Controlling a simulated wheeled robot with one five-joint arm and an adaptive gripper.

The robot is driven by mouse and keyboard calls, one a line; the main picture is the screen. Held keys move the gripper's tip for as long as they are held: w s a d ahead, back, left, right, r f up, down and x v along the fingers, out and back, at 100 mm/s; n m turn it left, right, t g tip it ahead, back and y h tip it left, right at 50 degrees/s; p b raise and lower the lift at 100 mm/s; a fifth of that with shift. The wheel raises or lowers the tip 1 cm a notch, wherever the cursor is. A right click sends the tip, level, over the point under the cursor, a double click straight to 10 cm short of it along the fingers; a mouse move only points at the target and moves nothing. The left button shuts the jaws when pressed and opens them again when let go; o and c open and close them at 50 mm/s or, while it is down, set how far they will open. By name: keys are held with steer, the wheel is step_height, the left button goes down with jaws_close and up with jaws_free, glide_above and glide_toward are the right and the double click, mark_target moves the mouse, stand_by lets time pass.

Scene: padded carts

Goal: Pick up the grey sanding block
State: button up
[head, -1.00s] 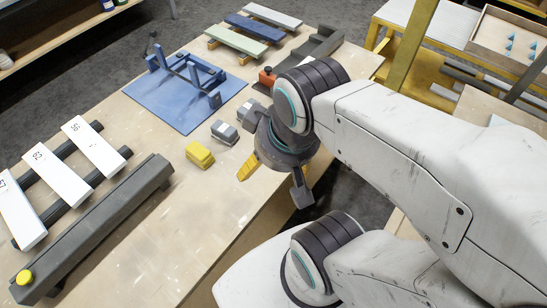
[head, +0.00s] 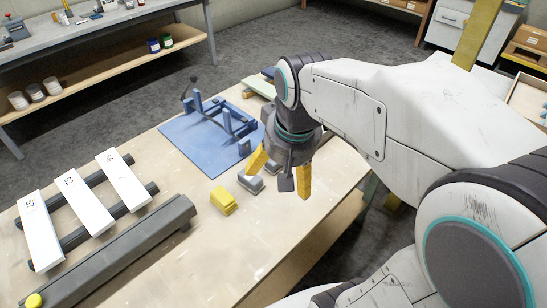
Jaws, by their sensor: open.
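A grey sanding block (head: 250,184) with a lighter and a darker layer lies on the wooden table, just right of a yellow block (head: 223,200). Another grey block (head: 271,168) shows behind it, partly hidden by my gripper. My gripper (head: 279,184) points down with its yellow-tipped fingers spread, open and empty. Its left finger overlaps the near grey block's upper edge in the picture. The right finger hangs over the table to the right of the blocks. I cannot tell the exact height of the fingertips above the table.
A blue mat (head: 190,150) with a blue frame lies behind the blocks. White numbered boards (head: 82,203) rest on dark rails at left, beside a long grey beam (head: 120,255). Clear tabletop lies in front of the blocks. The table's edge runs close at right.

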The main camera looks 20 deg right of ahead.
steer(key=w+d+f+m, duration=0.2)
steer(key=w+m, duration=0.1)
steer(key=w, duration=0.6)
steer(key=w+d+f+m+g, duration=0.1)
steer(key=w+d+f+m, duration=0.1)
steer(key=w+f, duration=0.3)
steer(key=w+d+f+m+g+b, duration=0.1)
steer(key=w+d+f+m, duration=0.1)
steer(key=w+d+f, duration=0.2)
steer(key=w+d+f+m+g, duration=0.1)
steer(key=w+d+f+m, duration=0.2)
steer(key=w+f, duration=0.5)
step_height(320, 180, down, 2)
steer(key=shift+w, duration=0.1)
steer(key=shift+w+d+f, duration=0.1)
steer(key=shift+d+f, duration=0.1)
steer(key=shift+f, duration=0.8)
steer(key=shift+a+f+p, duration=0.1)
steer(key=shift+f+p, duration=0.45)
steer(key=shift+f, duration=2.55)
steer(key=shift+c, duration=0.3)
steer(key=c, duration=1.3)
